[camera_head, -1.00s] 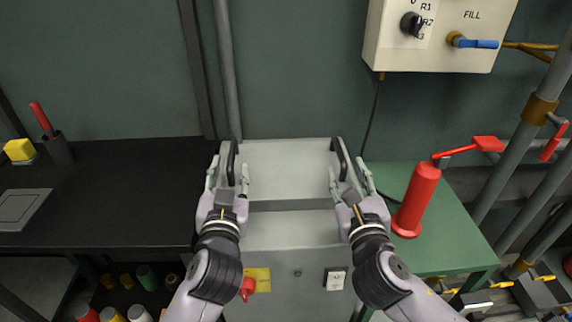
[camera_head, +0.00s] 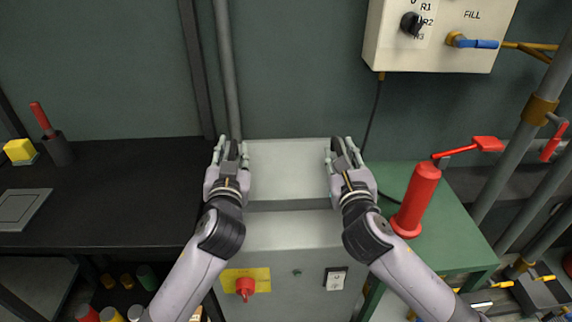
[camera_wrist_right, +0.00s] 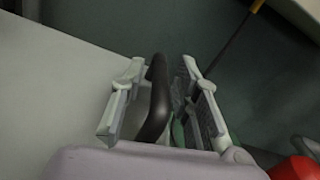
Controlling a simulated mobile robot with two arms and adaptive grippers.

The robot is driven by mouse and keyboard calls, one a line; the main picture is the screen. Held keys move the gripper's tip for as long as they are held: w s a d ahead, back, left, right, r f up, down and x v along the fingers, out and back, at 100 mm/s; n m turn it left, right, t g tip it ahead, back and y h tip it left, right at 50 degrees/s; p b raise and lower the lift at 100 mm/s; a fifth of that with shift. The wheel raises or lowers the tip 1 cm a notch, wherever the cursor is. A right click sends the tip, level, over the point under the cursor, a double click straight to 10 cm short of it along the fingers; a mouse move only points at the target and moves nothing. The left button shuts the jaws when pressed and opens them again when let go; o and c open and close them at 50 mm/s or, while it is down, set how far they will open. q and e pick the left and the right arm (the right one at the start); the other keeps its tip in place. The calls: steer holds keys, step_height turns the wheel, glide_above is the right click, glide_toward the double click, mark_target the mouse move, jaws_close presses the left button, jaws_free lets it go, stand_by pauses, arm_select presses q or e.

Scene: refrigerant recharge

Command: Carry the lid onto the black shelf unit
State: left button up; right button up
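The lid (camera_head: 288,170) is a pale grey panel on top of a grey cabinet in the head view, with a dark handle on each side. My left gripper (camera_head: 230,149) is open, its fingers on either side of the left handle (camera_head: 233,151). My right gripper (camera_head: 341,151) is open around the right handle. The right wrist view shows that handle (camera_wrist_right: 156,98) between the two fingers, with gaps to both. The lid's surface (camera_wrist_right: 50,85) fills the left of that view. The black shelf unit (camera_head: 115,185) stands left of the cabinet.
The shelf top carries a yellow block (camera_head: 19,151), a dark cup with a red-handled tool (camera_head: 57,150) and a grey plate (camera_head: 20,208); its middle is clear. A red cylinder (camera_head: 416,200) stands on the green table (camera_head: 450,225) at right. A control box (camera_head: 440,40) hangs above.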

arm_select(q)
jaws_close()
arm_select(e)
jaws_close()
stand_by(0.4)
arm_select(q)
steer(key=shift+r, duration=0.1)
arm_select(e)
steer(key=shift+r, duration=0.1)
